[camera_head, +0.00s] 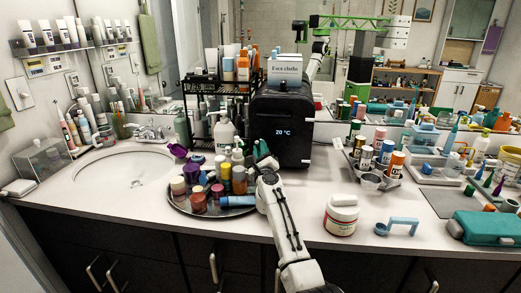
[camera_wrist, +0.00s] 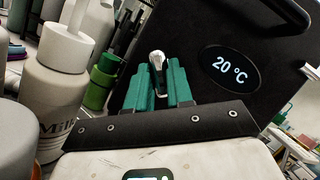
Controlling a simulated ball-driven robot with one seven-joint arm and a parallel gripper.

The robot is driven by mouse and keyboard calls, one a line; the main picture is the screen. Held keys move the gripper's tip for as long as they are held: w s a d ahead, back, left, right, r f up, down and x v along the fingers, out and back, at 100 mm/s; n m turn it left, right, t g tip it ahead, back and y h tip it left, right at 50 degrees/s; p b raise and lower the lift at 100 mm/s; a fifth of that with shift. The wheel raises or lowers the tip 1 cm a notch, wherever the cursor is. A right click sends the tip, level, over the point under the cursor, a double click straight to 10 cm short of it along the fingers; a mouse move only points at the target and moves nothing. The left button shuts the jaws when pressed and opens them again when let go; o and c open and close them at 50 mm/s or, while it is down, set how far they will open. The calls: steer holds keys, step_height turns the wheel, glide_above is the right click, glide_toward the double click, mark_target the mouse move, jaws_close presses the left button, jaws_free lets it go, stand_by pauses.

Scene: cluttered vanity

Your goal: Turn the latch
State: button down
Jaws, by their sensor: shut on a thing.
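The latch (camera_wrist: 157,60) is a small shiny metal lever on the front of a black box (camera_wrist: 222,100) with a "20 °C" display. My gripper (camera_wrist: 158,78) has its teal fingers on both sides of the lever, shut on it, and the lever's rounded end shows between the fingertips. In the head view my gripper (camera_head: 262,152) reaches the lower left front of the black box (camera_head: 268,112). The latch is hidden there behind my gripper and arm.
A round tray (camera_head: 180,203) of several small jars lies left of my arm. A white pump bottle (camera_wrist: 52,100) stands close on the left. A white tub (camera_head: 341,214) and a blue handle-shaped piece (camera_head: 402,222) lie at right. Some bare counter lies between arm and tub.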

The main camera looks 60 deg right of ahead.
steer(key=n+y+p, duration=0.1)
steer(key=n+p, duration=0.2)
steer(key=p, duration=0.1)
steer(key=n+y+p, duration=0.1)
steer(key=n+p, duration=0.3)
steer(key=p, duration=0.1)
steer(key=n+y+p, duration=0.2)
steer(key=n+p, duration=0.2)
steer(key=shift+s+r, duration=0.1)
steer(key=shift+r, duration=0.15)
steer(key=shift+f+p, duration=0.1)
steer(key=shift+p, duration=0.25)
steer(key=c, duration=1)
jaws_free()
